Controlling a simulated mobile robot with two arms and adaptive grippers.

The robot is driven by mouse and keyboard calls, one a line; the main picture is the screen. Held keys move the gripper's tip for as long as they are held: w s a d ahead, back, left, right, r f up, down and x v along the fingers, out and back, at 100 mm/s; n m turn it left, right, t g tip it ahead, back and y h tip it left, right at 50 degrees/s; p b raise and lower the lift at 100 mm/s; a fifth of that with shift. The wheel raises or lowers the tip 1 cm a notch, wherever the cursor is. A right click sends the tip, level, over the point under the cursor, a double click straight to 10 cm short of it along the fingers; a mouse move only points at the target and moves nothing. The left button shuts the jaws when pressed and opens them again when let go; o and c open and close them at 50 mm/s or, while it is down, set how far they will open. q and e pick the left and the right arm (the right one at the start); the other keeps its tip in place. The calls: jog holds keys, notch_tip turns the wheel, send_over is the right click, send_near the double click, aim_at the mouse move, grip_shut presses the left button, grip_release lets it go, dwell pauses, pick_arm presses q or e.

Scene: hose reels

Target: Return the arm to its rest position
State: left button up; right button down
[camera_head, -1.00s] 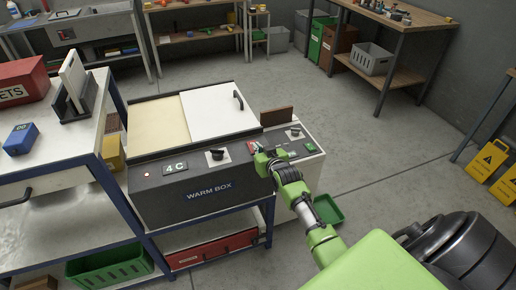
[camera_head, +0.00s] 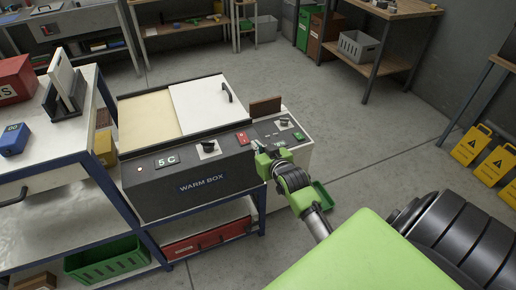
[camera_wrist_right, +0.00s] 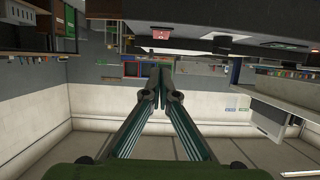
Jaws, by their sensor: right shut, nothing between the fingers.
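My right gripper (camera_head: 258,147) reaches in from the right over the front control panel of the warm box (camera_head: 200,186). In the wrist view its two fingers (camera_wrist_right: 161,82) meet at the tips with nothing between them. The tips are near a red control (camera_head: 243,138) on the panel; whether they touch it cannot be told. The display (camera_head: 166,160) reads 5 C. My left gripper is not in view.
A white bench with a blue frame (camera_head: 105,185) stands left of the warm box. A green bin (camera_head: 108,264) and a red case (camera_head: 208,242) sit below. A green tray (camera_head: 321,196) lies behind my forearm. Yellow warning signs (camera_head: 470,146) stand at right; the floor between is open.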

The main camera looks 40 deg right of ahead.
jog(key=shift+s+a, duration=0.1)
jog(key=shift+s, duration=0.3)
jog(key=s+a+f+n+g+y, duration=0.1)
jog(key=s+a+f+g, duration=0.3)
jog(key=f, duration=0.7)
jog(key=s+a+f, duration=0.3)
jog(key=s+f, duration=0.4)
jog(key=f, duration=0.3)
jog(key=s+a+f+n+g+y, duration=0.1)
jog(key=s+a+f+g, duration=0.3)
jog(key=f, duration=0.7)
jog(key=s+a+f+n+g, duration=0.1)
jog(key=s+f, duration=0.4)
jog(key=s, duration=0.6)
jog(key=s+a+f+n+g, duration=0.1)
jog(key=s+f, duration=0.4)
jog(key=s, duration=0.7)
jog(key=s+a+f+n+g+y, duration=0.1)
jog(key=s+f, duration=0.4)
jog(key=s, duration=0.6)
jog(key=shift+s+a+f+g, duration=0.4)
jog(key=shift+a+g, duration=0.3)
jog(key=shift+a, duration=0.5)
